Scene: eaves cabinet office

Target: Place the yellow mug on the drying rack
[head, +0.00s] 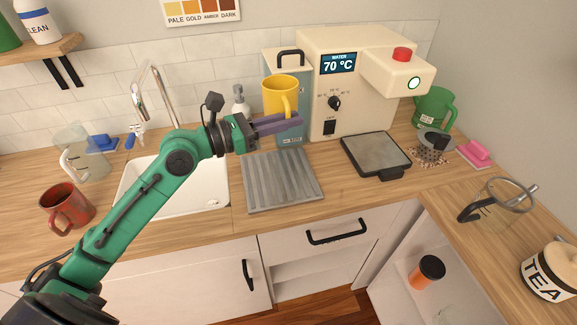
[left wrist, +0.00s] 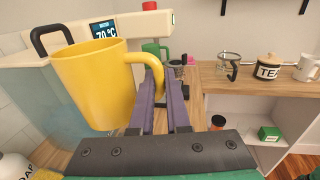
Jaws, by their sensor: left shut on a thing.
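The yellow mug (head: 281,97) is upright in the air in front of the blue-grey water tank of the machine. My left gripper (head: 290,123) is shut on its handle. In the left wrist view the mug (left wrist: 95,85) is large, with its handle between the purple fingers (left wrist: 163,100). The drying rack is the grey ridged mat (head: 283,181) on the counter, right of the sink, below and in front of the mug. Its surface is bare. My right gripper is in neither view.
A cream hot-water machine (head: 350,80) stands behind the mat. A flat scale-like tray (head: 376,154) is to its right. The white sink (head: 180,187) is to its left, with a red mug (head: 67,207) beyond. A green mug (head: 435,107) stands at the back right.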

